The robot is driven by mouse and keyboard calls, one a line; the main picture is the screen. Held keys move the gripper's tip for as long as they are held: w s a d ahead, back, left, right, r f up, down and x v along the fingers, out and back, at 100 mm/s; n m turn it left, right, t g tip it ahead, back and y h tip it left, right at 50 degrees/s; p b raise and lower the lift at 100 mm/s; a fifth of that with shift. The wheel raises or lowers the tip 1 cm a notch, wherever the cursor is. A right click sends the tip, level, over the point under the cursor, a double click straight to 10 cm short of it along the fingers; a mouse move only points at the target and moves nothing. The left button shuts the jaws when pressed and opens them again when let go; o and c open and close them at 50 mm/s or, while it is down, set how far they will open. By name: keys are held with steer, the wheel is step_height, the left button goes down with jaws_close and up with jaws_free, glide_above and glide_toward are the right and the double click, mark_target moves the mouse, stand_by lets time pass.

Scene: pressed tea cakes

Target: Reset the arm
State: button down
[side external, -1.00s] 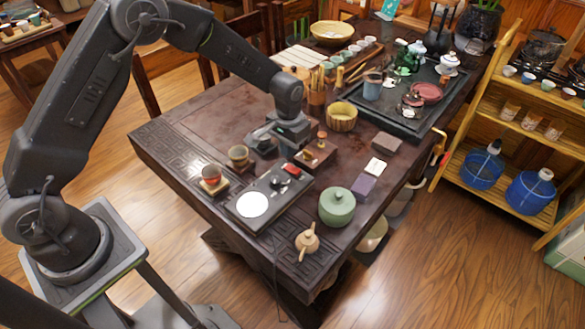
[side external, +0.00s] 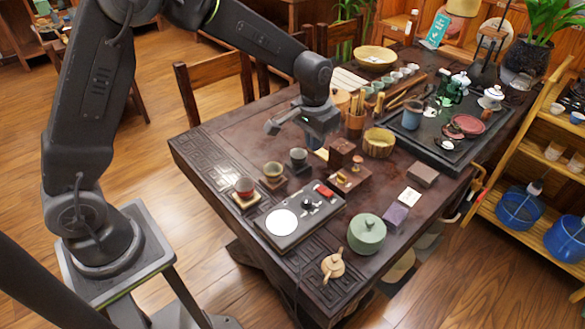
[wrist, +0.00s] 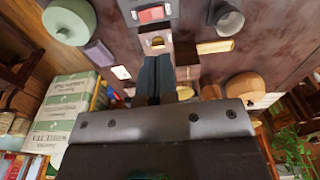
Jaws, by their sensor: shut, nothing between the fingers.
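My gripper (side external: 276,127) is shut and empty, raised above the dark carved table (side external: 222,124). Its two dark fingers show pressed together in the wrist view (wrist: 157,78). Below and to its right in the side view stands a small brown wooden stand (side external: 352,180) with small pieces on it, beside a dark brown block (side external: 341,148). A grey cup (side external: 298,156) stands below the gripper, apart from it. A brown block (side external: 422,174), a white card (side external: 410,196) and a purple box (side external: 396,216) lie to the right.
A black tray with a white disc (side external: 282,222), a green lidded pot (side external: 367,233) and a small teapot (side external: 333,265) stand near the front. A basket (side external: 379,142) and a tea tray (side external: 440,148) stand at the right. The table's left part is clear.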

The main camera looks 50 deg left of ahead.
steer(key=s+a+r+t, duration=0.1)
steer(key=s+r+t, duration=0.1)
steer(key=s+r, duration=0.5)
steer(key=s+a+r+t, duration=0.2)
steer(key=s+r, duration=0.6)
steer(key=s, duration=1)
steer(key=shift+s+t, duration=0.2)
steer(key=shift+t, duration=0.1)
